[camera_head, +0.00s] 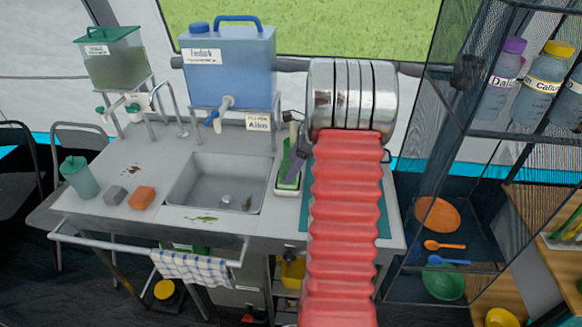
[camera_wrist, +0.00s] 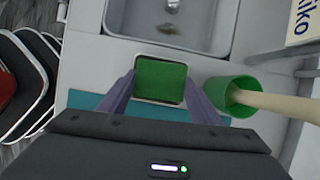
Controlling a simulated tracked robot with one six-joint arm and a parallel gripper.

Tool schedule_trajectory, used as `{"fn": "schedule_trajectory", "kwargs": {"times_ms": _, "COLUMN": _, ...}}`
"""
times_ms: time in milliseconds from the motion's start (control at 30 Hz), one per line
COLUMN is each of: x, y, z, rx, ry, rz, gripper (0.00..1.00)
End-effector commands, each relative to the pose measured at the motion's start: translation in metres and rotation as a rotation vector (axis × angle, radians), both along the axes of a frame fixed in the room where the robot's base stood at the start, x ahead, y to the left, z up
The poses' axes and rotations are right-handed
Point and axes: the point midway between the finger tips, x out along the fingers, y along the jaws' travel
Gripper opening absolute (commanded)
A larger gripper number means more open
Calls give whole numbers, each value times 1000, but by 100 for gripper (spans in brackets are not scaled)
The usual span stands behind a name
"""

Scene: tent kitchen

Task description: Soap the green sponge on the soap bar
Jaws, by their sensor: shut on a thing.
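The green sponge (camera_wrist: 160,82) lies between the two purple fingers of my gripper (camera_wrist: 160,90) in the wrist view. The fingers are shut on its left and right sides. It sits in or just over a small white-rimmed tray (camera_wrist: 153,102); I cannot tell if it is lifted. In the head view the sponge (camera_head: 289,174) shows beside a purple finger of my gripper (camera_head: 297,162), right of the sink. An orange block (camera_head: 143,198) and a grey block (camera_head: 115,195) lie left of the sink; which one is the soap bar is not certain.
The sink (camera_head: 217,183) lies between the sponge and the blocks. A teal cup (camera_head: 80,177) stands far left. Blue (camera_head: 229,72) and green (camera_head: 112,57) water containers stand behind, with taps overhanging.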

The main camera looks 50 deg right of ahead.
Motion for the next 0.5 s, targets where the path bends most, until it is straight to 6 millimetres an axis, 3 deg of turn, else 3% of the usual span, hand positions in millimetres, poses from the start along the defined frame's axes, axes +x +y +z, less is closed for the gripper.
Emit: {"fn": "schedule_trajectory", "kwargs": {"times_ms": 500, "x": 0, "y": 0, "z": -5, "rx": 0, "ry": 0, "rz": 0, "gripper": 40}}
